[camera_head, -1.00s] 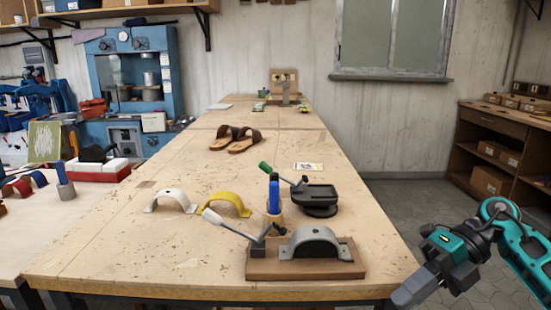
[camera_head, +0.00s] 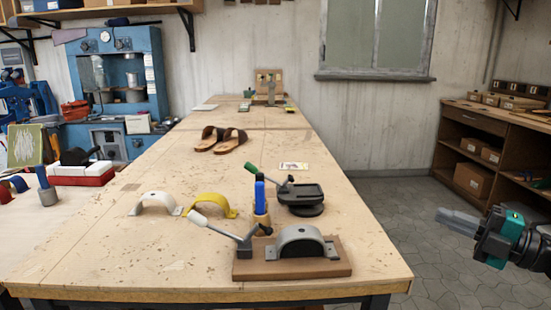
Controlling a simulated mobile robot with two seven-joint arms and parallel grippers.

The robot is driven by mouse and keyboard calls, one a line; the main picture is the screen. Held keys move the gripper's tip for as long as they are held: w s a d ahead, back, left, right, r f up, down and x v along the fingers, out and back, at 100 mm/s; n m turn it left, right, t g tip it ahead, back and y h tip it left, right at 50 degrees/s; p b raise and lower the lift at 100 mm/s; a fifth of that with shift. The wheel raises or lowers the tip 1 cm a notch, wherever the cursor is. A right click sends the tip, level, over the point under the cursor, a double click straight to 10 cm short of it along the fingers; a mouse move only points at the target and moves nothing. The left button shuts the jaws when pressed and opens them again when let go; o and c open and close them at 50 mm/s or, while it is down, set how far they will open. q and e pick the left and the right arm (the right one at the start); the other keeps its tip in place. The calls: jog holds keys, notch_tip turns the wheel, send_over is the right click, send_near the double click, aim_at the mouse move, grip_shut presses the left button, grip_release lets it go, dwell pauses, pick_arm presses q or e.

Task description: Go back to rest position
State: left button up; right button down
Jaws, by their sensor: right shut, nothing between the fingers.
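My right gripper (camera_head: 460,222) is at the right edge of the head view, beside the workbench and over the floor. Its grey fingers point left and are shut with nothing between them. It is apart from the bench and everything on it. My left gripper is not in view. On the workbench (camera_head: 120,255) stand a wooden fixture with a grey arch clamp (camera_head: 300,240) and a white-handled lever. A pair of brown sandals (camera_head: 221,139) lies farther back.
A white arch (camera_head: 156,202), a yellow arch (camera_head: 210,204), a blue tool (camera_head: 260,194) in a wooden holder and a black stand (camera_head: 300,198) are on the bench. A wooden cabinet (camera_head: 470,119) with boxes is at the right. The floor (camera_head: 410,215) between is clear.

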jog(key=w+d+r+m+t+h, duration=0.3)
jog(key=w+d+m+t+h, duration=0.2)
jog(key=d+m+t+h, duration=0.35)
jog(key=d+f+m+g+h, duration=0.5)
jog(key=d+m+h, duration=0.6)
jog(key=s+a+f+g+y, duration=0.25)
jog(key=s+a+f, duration=0.25)
jog(key=a+f, duration=0.65)
jog(key=s+a+f+g+y, duration=0.1)
jog(key=s+a+f+y, duration=0.2)
jog(key=s+a+f, duration=0.6)
jog(key=s+a+f+m+g+y+p, duration=0.1)
jog(key=s+a+f+m, duration=0.1)
jog(key=s+a+f, duration=0.2)
jog(key=s+a+f+m+g+y+p, duration=0.1)
jog(key=s+a+f+m, duration=0.1)
jog(key=s+a, duration=0.6)
jog(key=shift+s+a+f+p, duration=0.25)
jog(key=shift+a+f, duration=0.6)
jog(key=shift+a, duration=1.7)
